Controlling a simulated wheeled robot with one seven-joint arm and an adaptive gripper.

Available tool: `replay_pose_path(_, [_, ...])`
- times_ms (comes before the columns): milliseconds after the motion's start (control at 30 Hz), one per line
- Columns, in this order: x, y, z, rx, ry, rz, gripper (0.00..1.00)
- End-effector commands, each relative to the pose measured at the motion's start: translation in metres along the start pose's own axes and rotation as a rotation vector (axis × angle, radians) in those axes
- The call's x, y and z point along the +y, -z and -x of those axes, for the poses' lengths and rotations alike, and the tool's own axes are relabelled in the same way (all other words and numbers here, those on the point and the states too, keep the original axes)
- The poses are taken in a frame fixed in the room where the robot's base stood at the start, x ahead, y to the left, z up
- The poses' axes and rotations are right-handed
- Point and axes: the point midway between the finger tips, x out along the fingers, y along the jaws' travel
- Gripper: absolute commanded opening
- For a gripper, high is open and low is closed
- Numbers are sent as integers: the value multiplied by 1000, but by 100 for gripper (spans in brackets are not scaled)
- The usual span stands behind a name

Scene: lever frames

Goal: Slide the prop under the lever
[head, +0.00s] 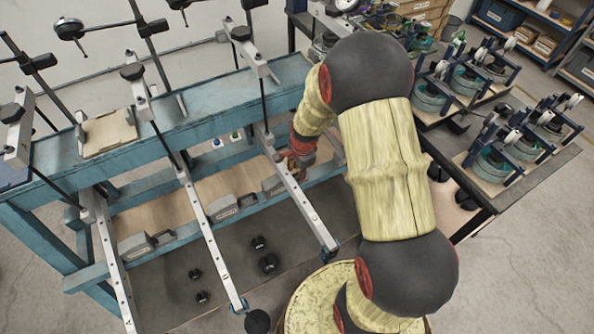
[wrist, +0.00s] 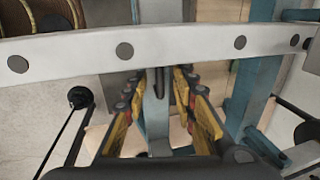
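Three long pale levers with holes run out from a blue bench frame in the head view: right (head: 297,190), middle (head: 208,240) and left (head: 112,268). Grey blocks with dark handles, which look like props, sit on the board below them: left (head: 137,246), middle (head: 224,207) and right (head: 272,185). The right block is partly hidden by the right lever. My gripper (head: 287,168) is low beside the right lever, partly hidden. In the wrist view, a lever (wrist: 180,42) crosses beyond my gripper (wrist: 168,85). Its fingers stand apart, with a grey upright piece between them; contact is unclear.
The blue bench beam (head: 190,120) runs behind the levers, with thin rods rising from it. Small black weights (head: 268,262) lie on the dark floor mat. A dark table (head: 500,180) with several clamp-like devices stands at right.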

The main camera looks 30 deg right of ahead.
Motion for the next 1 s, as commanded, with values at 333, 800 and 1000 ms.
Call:
replay_pose_path(333, [-2,0,27,1,4,0,27])
replay_pose_path(800, [-1,-1,110,1,1,1,27])
replay_pose_path(1000, [0,-1,119,1,0,1,27])
